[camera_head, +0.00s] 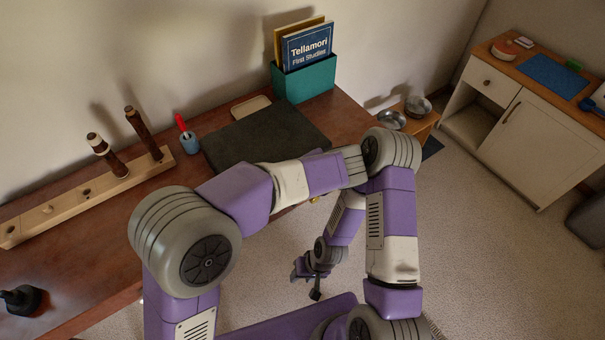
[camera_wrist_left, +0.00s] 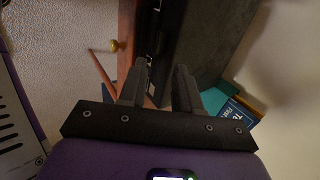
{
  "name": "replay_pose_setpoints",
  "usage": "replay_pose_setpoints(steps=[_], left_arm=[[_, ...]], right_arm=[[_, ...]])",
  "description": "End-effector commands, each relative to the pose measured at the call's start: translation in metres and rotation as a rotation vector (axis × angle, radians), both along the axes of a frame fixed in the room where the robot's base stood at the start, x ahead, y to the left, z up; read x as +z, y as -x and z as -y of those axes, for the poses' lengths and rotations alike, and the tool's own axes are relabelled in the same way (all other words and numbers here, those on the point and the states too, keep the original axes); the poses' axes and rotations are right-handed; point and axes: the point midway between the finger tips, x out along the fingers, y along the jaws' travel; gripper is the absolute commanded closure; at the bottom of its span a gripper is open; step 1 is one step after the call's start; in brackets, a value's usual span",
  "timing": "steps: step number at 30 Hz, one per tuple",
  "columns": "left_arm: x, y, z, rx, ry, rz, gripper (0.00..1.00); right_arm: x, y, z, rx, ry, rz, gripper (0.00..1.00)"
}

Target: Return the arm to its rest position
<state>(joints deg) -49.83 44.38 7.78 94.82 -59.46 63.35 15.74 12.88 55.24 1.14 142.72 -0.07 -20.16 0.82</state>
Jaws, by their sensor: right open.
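My right gripper (camera_head: 306,284) hangs low over the carpet in front of the desk, open and small in the head view, with nothing visible in it. My right arm (camera_head: 391,220) rises to a bent elbow and folds back down to it. My left arm (camera_head: 235,190) reaches across the desk's front edge toward the right. The left gripper's fingers are hidden in the head view. In the left wrist view the left gripper (camera_wrist_left: 161,68) shows two dark fingers with a gap between them and nothing held, near the dark panel's edge.
Metal bowls (camera_head: 418,106) and a white cabinet (camera_head: 530,140) stand right.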

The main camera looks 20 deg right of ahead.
Motion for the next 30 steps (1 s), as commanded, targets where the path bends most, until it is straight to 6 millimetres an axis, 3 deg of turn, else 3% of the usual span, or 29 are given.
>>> replay_pose_setpoints(steps=[17, 20, 23, 27, 30], left_arm=[[-0.004, 0.000, -0.003, 0.005, 0.001, -0.014, 0.67], [-0.029, -0.001, -0.016, 0.026, 0.021, -0.087, 0.67], [-0.076, 0.003, -0.042, 0.079, 0.081, -0.233, 0.67], [-0.152, 0.028, -0.089, 0.235, 0.250, -0.480, 0.67], [-0.194, 0.053, -0.119, 0.400, 0.409, -0.618, 0.67]], right_arm=[[0.001, 0.000, 0.000, 0.000, 0.000, 0.000, 0.57], [0.002, 0.000, 0.000, 0.000, 0.000, 0.000, 0.57], [0.005, 0.000, 0.000, 0.000, 0.000, 0.000, 0.57], [0.011, 0.000, 0.000, 0.000, 0.000, 0.000, 0.57], [0.015, 0.000, 0.000, 0.000, 0.000, 0.000, 0.57]])
